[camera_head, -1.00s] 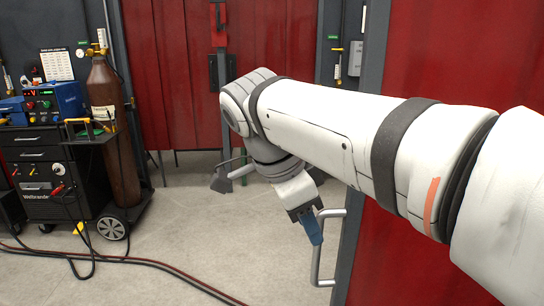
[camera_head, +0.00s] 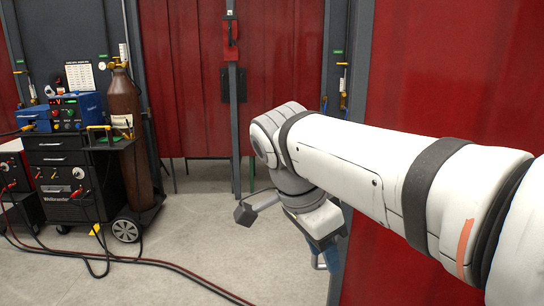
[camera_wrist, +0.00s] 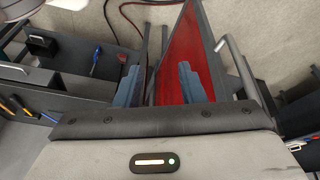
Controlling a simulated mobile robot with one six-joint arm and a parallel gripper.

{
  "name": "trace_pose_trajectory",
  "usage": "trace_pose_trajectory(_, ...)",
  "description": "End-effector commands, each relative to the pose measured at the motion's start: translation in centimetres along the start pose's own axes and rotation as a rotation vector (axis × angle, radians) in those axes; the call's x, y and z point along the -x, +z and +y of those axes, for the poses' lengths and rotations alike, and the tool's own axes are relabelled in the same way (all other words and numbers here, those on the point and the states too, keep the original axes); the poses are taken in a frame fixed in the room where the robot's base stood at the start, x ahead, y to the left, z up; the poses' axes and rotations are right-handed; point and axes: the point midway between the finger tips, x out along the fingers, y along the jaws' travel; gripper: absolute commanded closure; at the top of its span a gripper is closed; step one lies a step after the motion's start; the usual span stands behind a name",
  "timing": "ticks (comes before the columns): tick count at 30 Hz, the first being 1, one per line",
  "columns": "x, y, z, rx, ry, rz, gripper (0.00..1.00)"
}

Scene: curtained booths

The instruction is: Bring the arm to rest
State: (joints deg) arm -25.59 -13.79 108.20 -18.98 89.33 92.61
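My arm (camera_head: 365,165) reaches from the lower right across the head view, with its wrist bent downward. My gripper (camera_head: 324,256) hangs at the lower middle, in front of the edge of the right red panel. Only part of its blue fingers shows there. In the wrist view the two blue-grey fingers of my gripper (camera_wrist: 160,82) stand apart with nothing held between them. A red panel with a dark frame (camera_wrist: 185,60) lies beyond them.
A welding cart (camera_head: 75,185) with a brown gas cylinder (camera_head: 124,130) stands at the left. Red hoses (camera_head: 175,268) run over the floor. Red curtains (camera_head: 185,80) close off the back. Bare floor (camera_head: 200,235) lies between cart and arm. A dark tray with tools (camera_wrist: 75,60) shows in the wrist view.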

Motion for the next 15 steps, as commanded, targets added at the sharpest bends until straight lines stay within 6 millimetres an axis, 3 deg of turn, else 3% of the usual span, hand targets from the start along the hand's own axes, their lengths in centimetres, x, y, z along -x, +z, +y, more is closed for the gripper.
trace_pose_trajectory(8,-1.9,-0.9,1.4,0.244,-0.039,-0.067,0.64)
trace_pose_trajectory(15,-4.9,-1.5,3.8,0.602,-0.148,-0.131,0.64)
